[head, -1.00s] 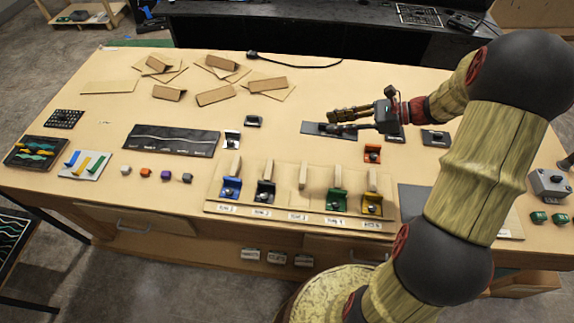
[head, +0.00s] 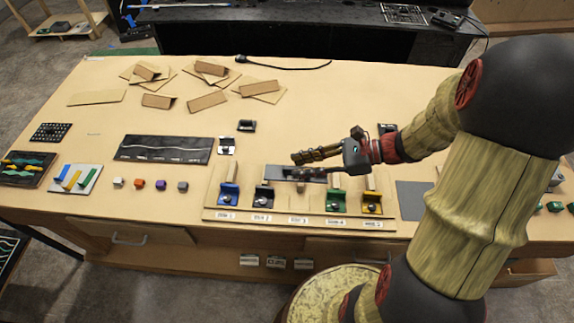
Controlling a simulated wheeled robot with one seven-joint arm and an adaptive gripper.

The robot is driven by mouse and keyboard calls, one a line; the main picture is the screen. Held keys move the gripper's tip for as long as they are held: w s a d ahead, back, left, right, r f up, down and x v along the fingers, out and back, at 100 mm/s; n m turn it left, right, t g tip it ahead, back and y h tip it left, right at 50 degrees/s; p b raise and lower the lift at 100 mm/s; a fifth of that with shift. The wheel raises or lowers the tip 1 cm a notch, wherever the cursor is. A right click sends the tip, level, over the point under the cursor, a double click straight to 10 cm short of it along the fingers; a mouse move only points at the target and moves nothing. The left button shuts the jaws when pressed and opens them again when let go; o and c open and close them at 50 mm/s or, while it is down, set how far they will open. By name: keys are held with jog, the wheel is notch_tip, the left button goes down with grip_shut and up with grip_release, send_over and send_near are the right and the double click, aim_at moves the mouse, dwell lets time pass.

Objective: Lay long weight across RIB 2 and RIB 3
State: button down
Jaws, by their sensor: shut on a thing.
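My gripper (head: 298,166) is shut on the long weight (head: 284,172), a flat dark grey bar, at the rib fixture. The bar lies left to right in the head view, over the back of the second and third rib places, reaching towards the fourth. I cannot tell whether it touches the ribs or hangs just above them. The fixture (head: 300,229) has several labelled places. Blue (head: 228,195), black (head: 263,197), green (head: 336,202) and yellow (head: 371,203) brackets stand at four of them; the third has none. The bar and gripper hide the tops of the middle ribs.
Small coloured cubes (head: 160,184) and a dark panel (head: 164,149) lie left of the fixture. Cardboard pieces (head: 205,90) lie at the back left. A grey mat (head: 412,198) lies right of the fixture. My arm covers the right of the bench.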

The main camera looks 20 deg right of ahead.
jog(key=shift+w+a+f+b, duration=0.1)
jog(key=shift+w+f+b, duration=0.3)
jog(key=shift+w+f, duration=1.35)
jog(key=shift+w+a+f+b, duration=0.1)
jog(key=shift+w+f+b, duration=0.35)
jog(key=shift+w+f, duration=1.3)
jog(key=shift+w+a+f+b, duration=0.1)
jog(key=shift+w+f+b, duration=0.3)
jog(key=shift+w+f, duration=1.35)
jog(key=shift+s+f, duration=0.35)
jog(key=shift+s, duration=0.05)
jog(key=shift+f, duration=0.35)
jog(key=shift+f, duration=0.2)
jog(key=c, duration=1.6)
grip_release()
jog(key=shift+o, duration=0.3)
